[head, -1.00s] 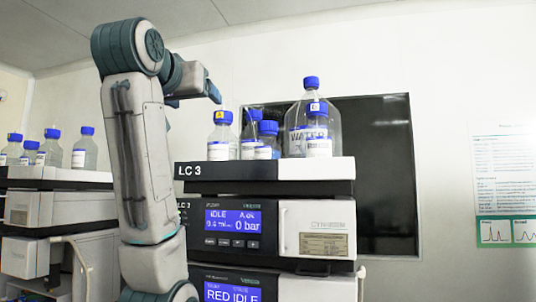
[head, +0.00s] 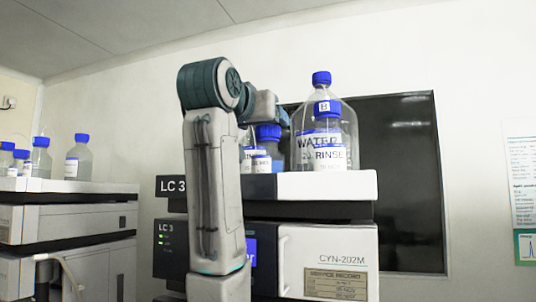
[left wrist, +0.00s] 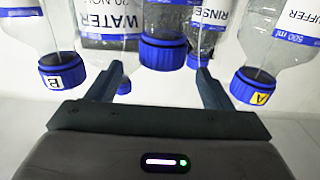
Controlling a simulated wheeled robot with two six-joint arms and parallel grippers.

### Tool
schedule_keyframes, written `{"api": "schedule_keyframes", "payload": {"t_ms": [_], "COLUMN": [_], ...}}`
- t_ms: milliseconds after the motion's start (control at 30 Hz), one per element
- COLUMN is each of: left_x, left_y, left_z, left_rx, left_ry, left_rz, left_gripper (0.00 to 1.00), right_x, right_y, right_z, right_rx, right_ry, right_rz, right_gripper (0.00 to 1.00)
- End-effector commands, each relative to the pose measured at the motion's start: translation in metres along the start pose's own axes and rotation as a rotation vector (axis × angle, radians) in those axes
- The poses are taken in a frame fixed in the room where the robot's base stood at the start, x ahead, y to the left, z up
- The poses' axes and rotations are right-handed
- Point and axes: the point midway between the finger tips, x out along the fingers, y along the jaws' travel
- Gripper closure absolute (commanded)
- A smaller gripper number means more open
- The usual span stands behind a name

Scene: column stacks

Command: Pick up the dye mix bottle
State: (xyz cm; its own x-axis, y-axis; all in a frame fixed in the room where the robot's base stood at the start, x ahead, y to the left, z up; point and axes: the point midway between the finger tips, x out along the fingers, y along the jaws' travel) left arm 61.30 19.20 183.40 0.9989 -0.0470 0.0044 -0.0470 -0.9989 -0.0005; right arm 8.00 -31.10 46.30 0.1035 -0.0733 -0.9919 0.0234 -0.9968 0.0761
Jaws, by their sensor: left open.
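Several clear bottles with blue caps stand on top of the LC 3 unit; I cannot read "dye mix" on any label. My left gripper (head: 280,115) is over the back of this group in the head view, partly hidden by my arm. The left wrist view shows the bottles caps-down. There my left gripper (left wrist: 163,88) is open, with a blue-capped bottle (left wrist: 163,45) between and beyond its fingers; its label is not readable. A bottle marked B (left wrist: 55,55) is left, one marked A (left wrist: 262,60) right. My right gripper is out of view.
A large WATER bottle (head: 322,105) and a RINSE bottle (head: 330,154) stand at the right of the LC 3 unit (head: 325,186). A dark screen (head: 405,170) is behind. Another unit (head: 70,215) with several bottles stands at the left.

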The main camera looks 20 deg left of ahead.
Motion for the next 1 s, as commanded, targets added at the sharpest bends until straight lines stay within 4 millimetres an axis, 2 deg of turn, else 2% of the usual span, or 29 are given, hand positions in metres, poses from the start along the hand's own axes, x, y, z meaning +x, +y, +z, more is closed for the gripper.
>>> {"api": "schedule_keyframes", "payload": {"t_ms": [167,500,633,867,967,1000], "left_x": [0.010,0.048,0.055,0.056,0.056,0.056], "left_y": [0.000,-0.001,-0.001,-0.001,-0.001,-0.001], "left_z": [-0.001,0.001,0.003,0.004,0.004,0.004], "left_rx": [0.000,0.000,0.000,0.000,0.000,0.000], "left_ry": [-0.003,-0.004,-0.002,-0.001,-0.001,-0.001], "left_rz": [0.000,0.000,0.000,0.000,0.000,0.000], "left_gripper": [0.26,0.26,0.26,0.26,0.42,0.50], "right_x": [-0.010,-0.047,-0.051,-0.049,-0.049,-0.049], "right_y": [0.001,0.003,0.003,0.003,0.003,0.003], "right_z": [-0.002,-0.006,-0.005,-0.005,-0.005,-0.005], "right_rx": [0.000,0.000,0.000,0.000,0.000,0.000], "right_ry": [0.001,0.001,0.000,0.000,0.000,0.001], "right_rz": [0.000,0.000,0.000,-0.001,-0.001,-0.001], "right_gripper": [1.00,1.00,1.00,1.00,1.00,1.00]}}
